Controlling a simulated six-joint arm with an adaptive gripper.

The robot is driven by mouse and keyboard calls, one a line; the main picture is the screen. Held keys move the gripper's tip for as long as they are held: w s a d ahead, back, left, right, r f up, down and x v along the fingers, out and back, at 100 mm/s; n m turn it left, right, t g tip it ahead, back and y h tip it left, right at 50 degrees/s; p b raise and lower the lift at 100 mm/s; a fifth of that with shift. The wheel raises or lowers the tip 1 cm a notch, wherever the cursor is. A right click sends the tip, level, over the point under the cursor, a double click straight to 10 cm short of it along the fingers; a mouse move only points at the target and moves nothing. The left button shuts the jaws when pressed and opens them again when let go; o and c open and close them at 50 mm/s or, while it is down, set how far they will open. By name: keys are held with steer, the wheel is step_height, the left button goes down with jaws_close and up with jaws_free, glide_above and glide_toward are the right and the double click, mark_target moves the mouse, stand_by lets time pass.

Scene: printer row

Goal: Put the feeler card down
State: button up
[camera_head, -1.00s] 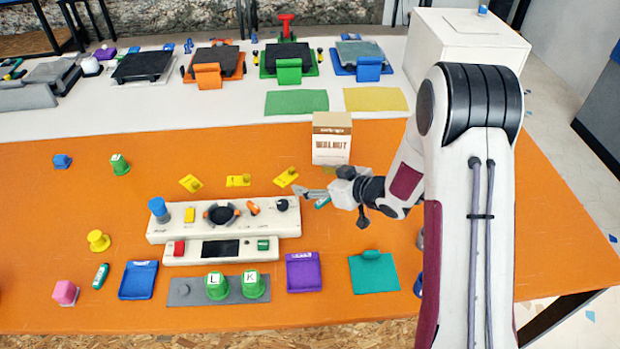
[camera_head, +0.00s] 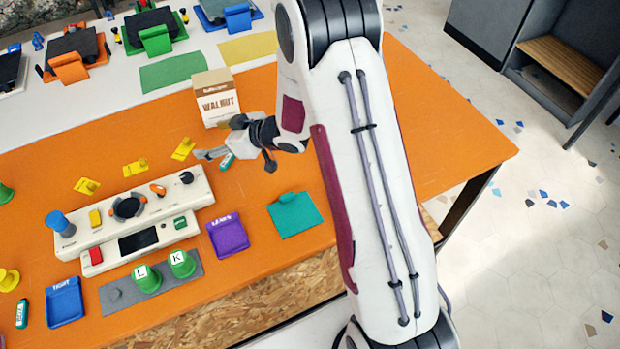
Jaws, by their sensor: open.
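My gripper (camera_head: 208,154) is open, low over the orange table, just right of the white control panel and in front of the walnut box. A small teal-and-white piece (camera_head: 227,161) shows right beside the fingers. I cannot tell whether it touches them or rests on the table. Three flat yellow cards with raised tabs lie behind the panel: a left one (camera_head: 86,186), a middle one (camera_head: 135,168) and a right one (camera_head: 183,149) closest to my gripper. I cannot tell which piece is the feeler card.
The white control panel (camera_head: 100,237) has knobs and a dark screen. The walnut box (camera_head: 217,103) stands behind my gripper. A purple tray (camera_head: 228,236), teal tray (camera_head: 295,216) and blue tray (camera_head: 65,303) lie in front. The table's right part (camera_head: 440,130) is clear.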

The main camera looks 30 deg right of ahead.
steer(key=s+d+r+m+h, duration=0.2)
steer(key=s+d+r+h, duration=0.3)
steer(key=r, duration=0.5)
steer(key=s+d+r+m+h, duration=0.3)
steer(key=s+d+r, duration=0.3)
steer(key=d+r, duration=0.25)
steer(key=s+a+r+m+g, duration=0.1)
steer(key=s+a+g, duration=0.1)
steer(key=s, duration=1.2)
steer(key=s+a+r+m+g, duration=0.1)
steer(key=s+a+r, duration=0.1)
steer(key=s, duration=1.1)
steer(key=shift+s+r+m+g+y, duration=0.15)
steer(key=shift+s+m+g+y, duration=0.15)
steer(key=shift+s+m+g, duration=0.1)
